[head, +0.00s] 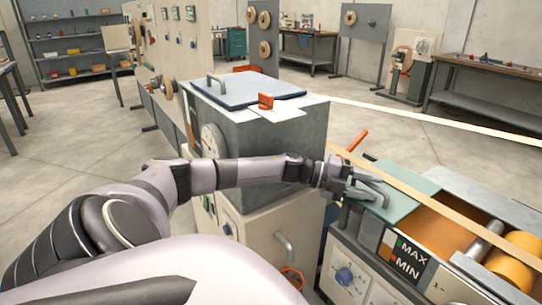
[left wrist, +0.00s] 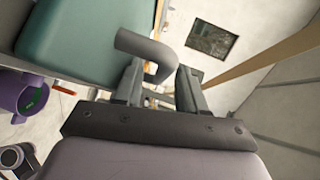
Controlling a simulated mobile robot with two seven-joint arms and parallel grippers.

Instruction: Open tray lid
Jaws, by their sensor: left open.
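The tray lid is a teal-green flat panel (head: 408,188) over the left end of the tray with the MAX/MIN label (head: 408,258). It also fills the upper left of the left wrist view (left wrist: 80,40). A grey bent lid handle (left wrist: 145,48) stands out from it. My left gripper (head: 372,190) is at the lid's left part. In the left wrist view its two fingers (left wrist: 160,85) are apart, and the handle's bent end shows at the gap between their tips. I cannot tell whether they touch it. My right gripper is not in view.
Right of the lid, the tray is open, with an orange inside and a yellow roller (head: 512,255). A tan strip (head: 440,208) runs across it. A grey cabinet (head: 255,130) with a blue-grey top lid (head: 250,90) and an orange knob (head: 265,100) stands behind my left arm.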

